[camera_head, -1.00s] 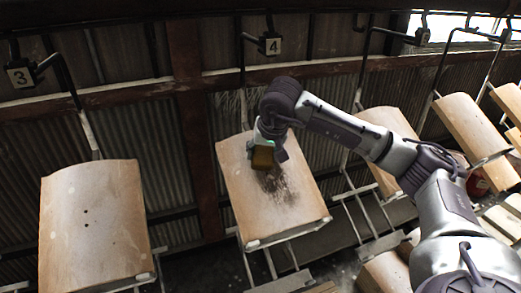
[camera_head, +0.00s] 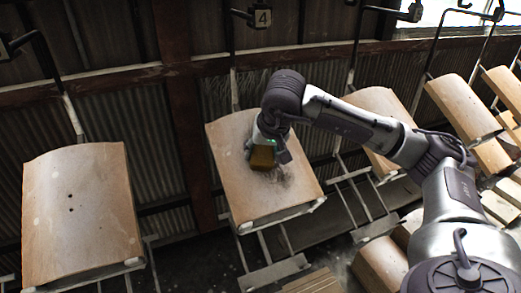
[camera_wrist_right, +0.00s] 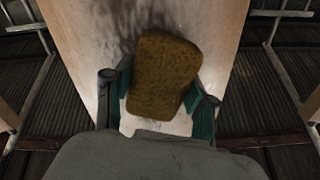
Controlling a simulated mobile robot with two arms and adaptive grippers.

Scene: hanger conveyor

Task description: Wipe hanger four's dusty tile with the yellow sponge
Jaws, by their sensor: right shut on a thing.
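Hanger four's sign (camera_head: 262,17) hangs at the top, and its curved tan tile (camera_head: 240,180) hangs below it. A grey-black dust patch (camera_head: 279,181) shows on the tile beside and below the sponge; it is partly hidden by the gripper. My right gripper (camera_head: 264,150) is over the middle of the tile, shut on the yellow-brown sponge (camera_head: 262,158). In the right wrist view the sponge (camera_wrist_right: 163,77) sits between the two fingers, in front of the tile (camera_wrist_right: 215,30), with dark smudges around it. I cannot tell whether the sponge touches the tile. My left gripper is not in view.
Another tile (camera_head: 80,220) with small dark holes hangs to the left. More tiles (camera_head: 463,108) hang to the right behind my right arm. Hanger rods and a metal frame (camera_head: 275,272) are below tile four. A corrugated wall stands behind.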

